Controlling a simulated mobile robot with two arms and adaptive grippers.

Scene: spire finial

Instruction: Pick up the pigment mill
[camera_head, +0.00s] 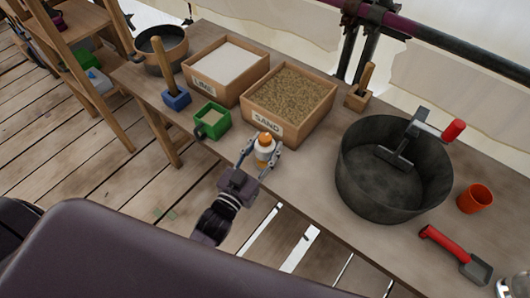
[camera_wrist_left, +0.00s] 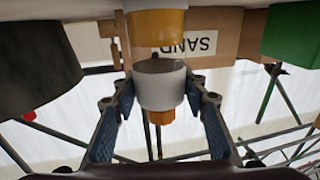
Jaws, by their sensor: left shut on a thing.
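The pigment mill (camera_head: 265,139), a small white cylinder with an orange cap, stands upright between the fingers of my left gripper (camera_head: 263,151), in front of the sand box. In the upside-down left wrist view, both fingers of my left gripper (camera_wrist_left: 163,92) press on the sides of the mill's white body (camera_wrist_left: 160,88). Its orange cap points down in that picture. My right gripper is in neither view.
The sand box (camera_head: 310,103) is close behind the mill, with the lime box (camera_head: 203,92) to its left. A green box (camera_head: 202,130) and a blue holder (camera_head: 177,102) stand left. A large dark tub (camera_head: 350,185), orange cup (camera_head: 475,198) and red-handled scoop (camera_head: 445,245) are right.

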